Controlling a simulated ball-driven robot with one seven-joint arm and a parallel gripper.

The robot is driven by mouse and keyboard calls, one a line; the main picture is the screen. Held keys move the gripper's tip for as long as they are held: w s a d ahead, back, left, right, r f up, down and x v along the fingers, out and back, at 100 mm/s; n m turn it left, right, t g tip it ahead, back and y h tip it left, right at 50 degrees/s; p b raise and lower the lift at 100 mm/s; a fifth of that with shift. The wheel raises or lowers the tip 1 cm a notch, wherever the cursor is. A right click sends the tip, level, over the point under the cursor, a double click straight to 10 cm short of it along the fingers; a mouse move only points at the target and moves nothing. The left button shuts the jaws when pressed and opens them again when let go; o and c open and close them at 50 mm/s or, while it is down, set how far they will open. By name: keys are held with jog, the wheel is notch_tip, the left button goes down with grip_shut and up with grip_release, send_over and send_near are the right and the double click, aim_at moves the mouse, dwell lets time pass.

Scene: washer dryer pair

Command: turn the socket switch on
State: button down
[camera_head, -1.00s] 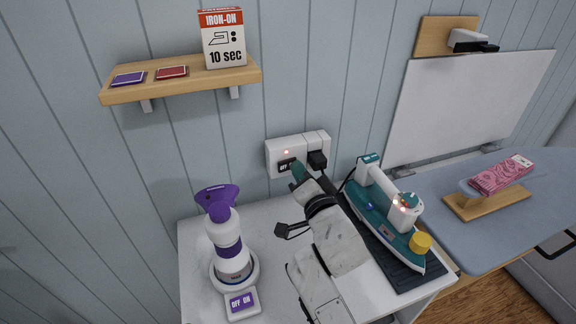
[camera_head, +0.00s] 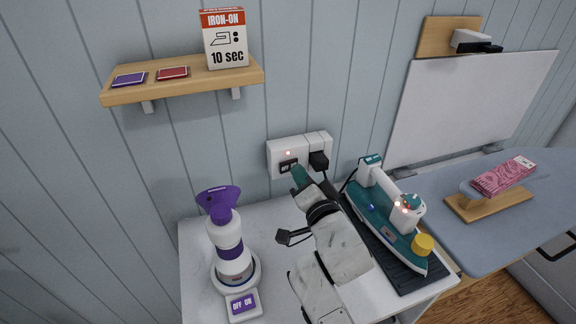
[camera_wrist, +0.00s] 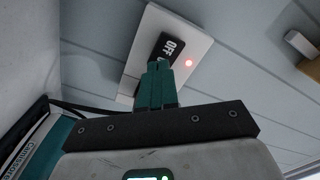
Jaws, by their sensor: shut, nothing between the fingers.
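The white wall socket (camera_head: 287,148) has a black rocker switch (camera_head: 287,165) and a small lit red light above it. In the wrist view the switch (camera_wrist: 170,46) shows the word OFF at one end, and the red light (camera_wrist: 188,63) glows beside it. My gripper (camera_head: 297,170) has its teal fingers together and empty, just below and to the right of the switch. In the wrist view the fingertips (camera_wrist: 157,66) are at the switch's near end and hide it; I cannot tell if they touch.
A black plug (camera_head: 318,160) sits in the socket's right part. A teal iron (camera_head: 385,220) stands right of my arm on a dark mat. A purple-and-white steamer (camera_head: 229,240) stands left. A wooden shelf (camera_head: 190,84) is above. The white tabletop (camera_head: 200,255) has some free room.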

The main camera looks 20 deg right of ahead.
jog(key=shift+s+d, duration=0.2)
jog(key=shift+s, duration=1.6)
